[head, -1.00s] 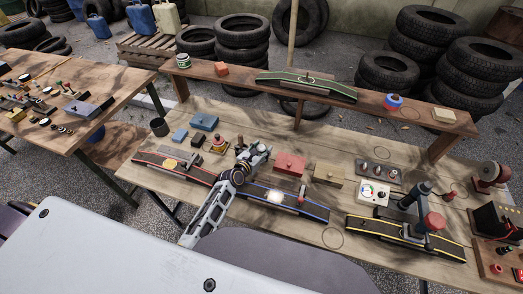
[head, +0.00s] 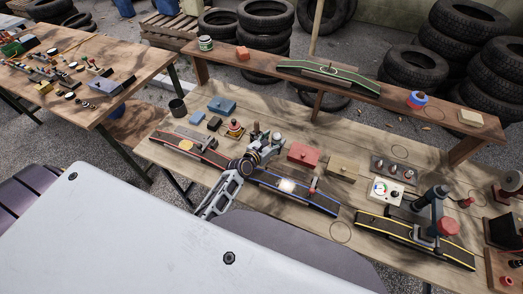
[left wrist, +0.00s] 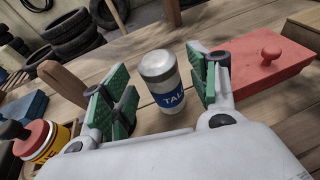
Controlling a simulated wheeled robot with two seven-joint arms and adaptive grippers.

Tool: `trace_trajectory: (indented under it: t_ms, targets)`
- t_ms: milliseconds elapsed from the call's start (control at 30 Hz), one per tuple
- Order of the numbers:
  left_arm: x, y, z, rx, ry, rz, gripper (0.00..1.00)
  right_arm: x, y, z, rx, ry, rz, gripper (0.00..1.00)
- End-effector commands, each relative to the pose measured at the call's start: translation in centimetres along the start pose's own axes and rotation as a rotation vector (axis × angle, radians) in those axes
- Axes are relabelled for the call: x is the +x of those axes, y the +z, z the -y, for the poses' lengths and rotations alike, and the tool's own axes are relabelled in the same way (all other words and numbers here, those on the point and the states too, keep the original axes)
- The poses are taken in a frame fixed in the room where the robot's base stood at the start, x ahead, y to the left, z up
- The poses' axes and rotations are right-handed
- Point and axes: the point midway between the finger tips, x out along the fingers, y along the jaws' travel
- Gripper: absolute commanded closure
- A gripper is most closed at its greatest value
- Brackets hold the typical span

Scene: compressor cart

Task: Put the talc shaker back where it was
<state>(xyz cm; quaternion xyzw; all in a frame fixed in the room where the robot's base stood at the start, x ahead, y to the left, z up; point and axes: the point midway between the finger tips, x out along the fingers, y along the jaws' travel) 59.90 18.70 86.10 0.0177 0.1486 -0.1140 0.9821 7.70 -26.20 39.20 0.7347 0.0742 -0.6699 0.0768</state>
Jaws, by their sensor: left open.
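The talc shaker (left wrist: 165,88) is a small upright cylinder with a grey-white cap and a blue label, seen in the left wrist view. It stands between the green-padded fingers of my left gripper (left wrist: 160,95), with a visible gap to the left pad; the gap on the right is narrow. My left gripper is open. In the head view, my left gripper (head: 267,142) is over the workbench, left of the red box (head: 303,153), and largely hides the shaker. My right gripper is not in view.
The red box also shows close on the right in the left wrist view (left wrist: 270,70). Empty ring outlines lie on the bench (head: 341,232) (head: 400,152). A raised shelf (head: 240,68) runs along the back. The blue-edged track (head: 300,195) lies in front.

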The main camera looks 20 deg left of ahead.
Motion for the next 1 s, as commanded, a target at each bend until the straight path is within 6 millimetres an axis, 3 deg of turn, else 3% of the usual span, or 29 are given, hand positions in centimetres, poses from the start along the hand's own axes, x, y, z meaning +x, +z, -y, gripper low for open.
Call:
trace_trajectory:
  t_ms: [1000]
  targets:
    - [-8.6,0.0,0.0,-0.001,0.000,0.000,0.40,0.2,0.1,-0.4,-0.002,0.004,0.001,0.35]
